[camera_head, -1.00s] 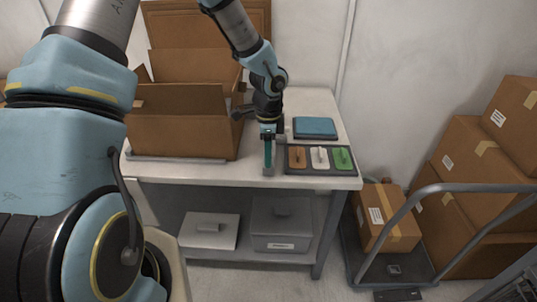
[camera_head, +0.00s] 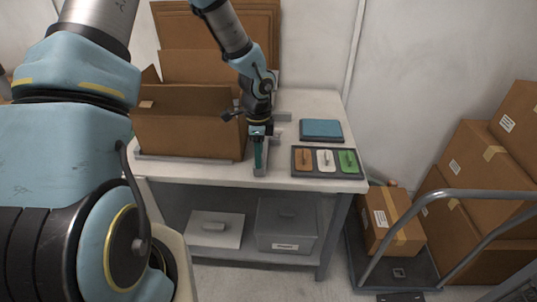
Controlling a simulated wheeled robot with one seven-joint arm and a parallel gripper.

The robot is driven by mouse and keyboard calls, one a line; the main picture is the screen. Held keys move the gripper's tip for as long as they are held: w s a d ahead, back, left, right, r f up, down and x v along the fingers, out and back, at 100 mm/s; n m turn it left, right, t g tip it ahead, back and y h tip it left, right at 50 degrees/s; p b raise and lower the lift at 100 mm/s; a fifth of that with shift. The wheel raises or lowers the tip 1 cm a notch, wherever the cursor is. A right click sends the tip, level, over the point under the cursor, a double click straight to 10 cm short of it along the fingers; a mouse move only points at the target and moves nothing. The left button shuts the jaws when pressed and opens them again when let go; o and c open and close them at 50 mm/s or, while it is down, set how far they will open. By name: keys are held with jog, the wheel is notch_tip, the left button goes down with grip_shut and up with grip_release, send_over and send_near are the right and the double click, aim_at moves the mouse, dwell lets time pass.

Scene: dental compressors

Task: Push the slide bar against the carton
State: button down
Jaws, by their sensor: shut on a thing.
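The open brown carton (camera_head: 185,126) stands at the left of the white table, with its flaps up. The slide bar (camera_head: 261,168) is a narrow grey bar with a teal part on it, just right of the carton. A narrow strip seems to show between the bar and the carton's lower right side; I cannot tell whether they touch farther back. My gripper (camera_head: 258,135) points down over the bar and is shut on it. The fingertips are small and partly hidden by the wrist.
A dark tray (camera_head: 294,172) with orange, white and green pieces lies right of the bar. A blue flat box (camera_head: 321,130) lies behind it. Grey boxes (camera_head: 287,226) stand on the shelf below. A cart (camera_head: 420,268) with cartons stands at the right.

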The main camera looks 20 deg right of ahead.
jog(key=c, duration=0.5)
grip_release()
notch_tip(320, 180, up, 11)
jog(key=shift+f+b, duration=0.1)
jog(key=shift+b, duration=0.5)
